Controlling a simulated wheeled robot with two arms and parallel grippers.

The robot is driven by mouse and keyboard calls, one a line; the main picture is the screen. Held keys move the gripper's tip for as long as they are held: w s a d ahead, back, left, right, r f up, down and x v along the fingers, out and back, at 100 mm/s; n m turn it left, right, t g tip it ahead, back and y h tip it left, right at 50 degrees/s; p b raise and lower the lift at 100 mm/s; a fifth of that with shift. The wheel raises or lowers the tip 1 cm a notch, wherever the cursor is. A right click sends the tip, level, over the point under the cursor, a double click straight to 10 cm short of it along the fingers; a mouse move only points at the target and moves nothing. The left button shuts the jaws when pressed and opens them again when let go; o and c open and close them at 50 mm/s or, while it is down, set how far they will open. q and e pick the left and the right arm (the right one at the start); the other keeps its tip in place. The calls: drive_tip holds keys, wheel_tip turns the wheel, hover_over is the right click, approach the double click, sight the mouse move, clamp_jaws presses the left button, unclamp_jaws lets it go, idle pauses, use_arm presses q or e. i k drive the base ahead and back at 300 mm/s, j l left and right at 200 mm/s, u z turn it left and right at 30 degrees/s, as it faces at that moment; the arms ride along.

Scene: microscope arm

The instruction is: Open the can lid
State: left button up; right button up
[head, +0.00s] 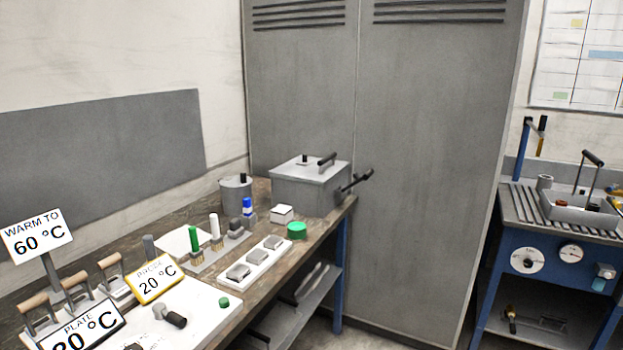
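A grey cylindrical can (236,194) stands at the far end of the workbench, against the back wall. Its flat lid (233,181) lies on top, with a small dark knob on it. The lid looks closed on the can. Neither of my grippers shows in the head view.
A grey lidded box (308,193) with black handles stands right of the can. A blue-capped bottle (248,209), a small white box (282,214) and a green lid (297,230) are in front. Signs (154,277) and tools crowd the near bench (227,323). A tall cabinet (430,180) is behind.

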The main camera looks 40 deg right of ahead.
sight(235, 177)
drive_tip(key=z, duration=0.9)
drive_tip(key=u, duration=0.5)
drive_tip(key=i+l+u, duration=0.15)
drive_tip(key=l+u, duration=0.4)
drive_tip(key=l, duration=0.25)
drive_tip(key=i+l+u, duration=0.1)
drive_tip(key=l+u, duration=0.2)
drive_tip(key=l, duration=0.15)
